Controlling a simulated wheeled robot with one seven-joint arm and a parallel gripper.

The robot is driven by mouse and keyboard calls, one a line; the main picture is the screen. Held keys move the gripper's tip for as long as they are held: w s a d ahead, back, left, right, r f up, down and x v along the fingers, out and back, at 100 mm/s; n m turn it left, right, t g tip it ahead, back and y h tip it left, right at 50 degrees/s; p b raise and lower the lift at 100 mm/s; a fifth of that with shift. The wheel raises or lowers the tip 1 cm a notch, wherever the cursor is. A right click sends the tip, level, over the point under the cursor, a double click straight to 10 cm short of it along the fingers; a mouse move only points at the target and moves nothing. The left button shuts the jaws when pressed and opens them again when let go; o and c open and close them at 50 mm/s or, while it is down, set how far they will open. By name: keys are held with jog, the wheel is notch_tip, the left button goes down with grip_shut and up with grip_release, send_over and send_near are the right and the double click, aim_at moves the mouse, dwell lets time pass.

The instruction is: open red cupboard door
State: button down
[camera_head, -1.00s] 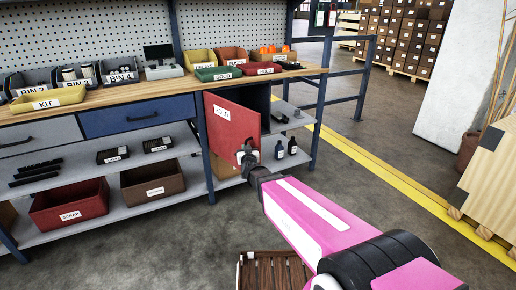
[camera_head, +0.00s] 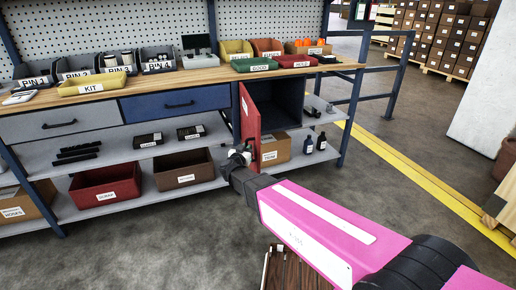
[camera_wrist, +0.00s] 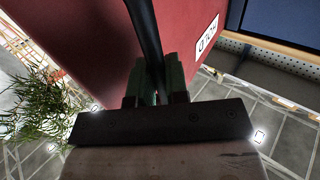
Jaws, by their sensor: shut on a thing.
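The red cupboard door (camera_head: 251,120) hangs under the bench top, right of the blue drawer. It stands swung outward, seen nearly edge-on, with the dark cupboard interior showing beside it. My gripper (camera_head: 240,156) is at the door's lower front part. In the wrist view the red door (camera_wrist: 90,40) fills the upper left, with a white label on it. There my gripper (camera_wrist: 155,90) has its green-padded fingers closed around a dark bar-shaped door handle (camera_wrist: 143,25).
A cardboard box (camera_head: 276,150) and dark bottles (camera_head: 315,143) stand on the shelf right of the door. Red (camera_head: 105,186) and brown (camera_head: 184,169) bins sit on the lower left shelf.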

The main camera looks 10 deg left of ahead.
jog(key=shift+s+a+r+m+g+h, duration=0.1)
jog(key=shift+s+a+m+h, duration=0.2)
jog(key=shift+a, duration=0.55)
jog(key=shift+a+f+m+g+h, duration=0.1)
jog(key=shift+a+h, duration=0.25)
jog(key=shift+a, duration=0.55)
jog(key=shift+s+a+r+m+g+h, duration=0.1)
jog(key=shift+s+a+m+h, duration=0.2)
jog(key=shift+a, duration=0.55)
jog(key=shift+w, duration=0.15)
jog(key=c, duration=1.1)
grip_release()
jog(key=shift+c, duration=0.2)
jog(key=shift+d, duration=0.1)
jog(key=v, duration=1.1)
